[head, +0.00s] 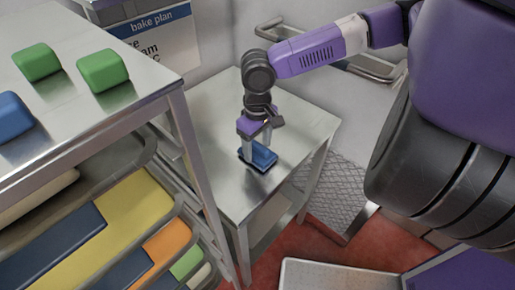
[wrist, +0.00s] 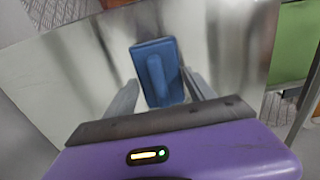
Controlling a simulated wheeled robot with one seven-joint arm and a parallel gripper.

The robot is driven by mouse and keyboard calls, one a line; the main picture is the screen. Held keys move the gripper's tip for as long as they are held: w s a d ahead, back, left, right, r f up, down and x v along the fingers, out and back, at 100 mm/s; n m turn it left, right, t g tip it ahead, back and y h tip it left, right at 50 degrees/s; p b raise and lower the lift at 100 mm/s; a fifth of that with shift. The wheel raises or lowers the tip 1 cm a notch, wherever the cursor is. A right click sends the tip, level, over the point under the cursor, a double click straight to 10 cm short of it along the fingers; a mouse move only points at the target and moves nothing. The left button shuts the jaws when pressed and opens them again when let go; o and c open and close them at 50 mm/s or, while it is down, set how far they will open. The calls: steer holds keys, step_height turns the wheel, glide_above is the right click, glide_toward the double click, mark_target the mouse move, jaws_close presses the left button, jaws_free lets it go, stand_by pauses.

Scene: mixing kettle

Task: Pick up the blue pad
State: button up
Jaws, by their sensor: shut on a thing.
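The blue pad (head: 264,158) is at the small steel table, below my gripper (head: 259,148). It has a raised handle-like ridge along its top, clear in the wrist view (wrist: 157,72). My gripper points down, with its fingers on either side of the pad's ridge, and is shut on the pad. In the wrist view the gripper (wrist: 160,95) shows a finger to each side of the pad's near part. I cannot tell whether the pad rests on the table or is slightly above it.
The small steel table (head: 222,110) is otherwise bare. At left, a taller steel rack (head: 135,110) carries two green blocks (head: 37,62) (head: 103,70) and a blue block (head: 12,117), with coloured trays below. A grey-topped box (head: 330,275) stands on the red floor.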

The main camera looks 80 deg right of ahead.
mark_target(258, 145)
step_height(258, 145, up, 19)
steer(key=shift+r, duration=0.2)
stand_by(0.3)
steer(key=o, duration=0.6)
steer(key=c, duration=0.4)
steer(key=shift+s, duration=0.1)
